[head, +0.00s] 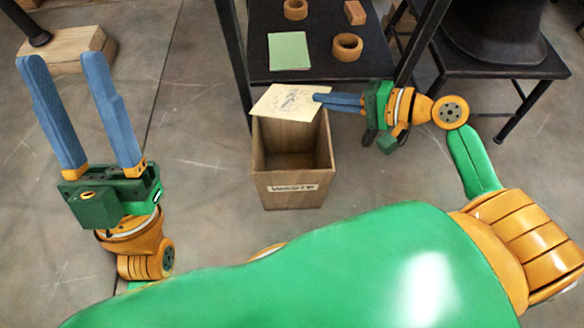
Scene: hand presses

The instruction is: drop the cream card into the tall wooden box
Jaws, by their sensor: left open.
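The cream card (284,101) has a dark printed drawing and lies roughly flat over the back part of the tall wooden box's opening. The tall wooden box (292,193) stands on the floor, open at the top, with a "WASTE" label on its front. My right gripper (318,99) comes in from the right, its blue fingers closed together on the card's right edge. My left gripper (62,62) is open and empty, well left of the box, its blue fingers pointing away from me. The box's back rim is hidden by the card.
A dark table (330,68) behind the box bears a green card (289,51), two wooden rings (347,47) and a small wooden block (355,12). A dark stool or stand (500,62) is at the right. A wooden block (68,50) lies at the upper left. The floor between is clear.

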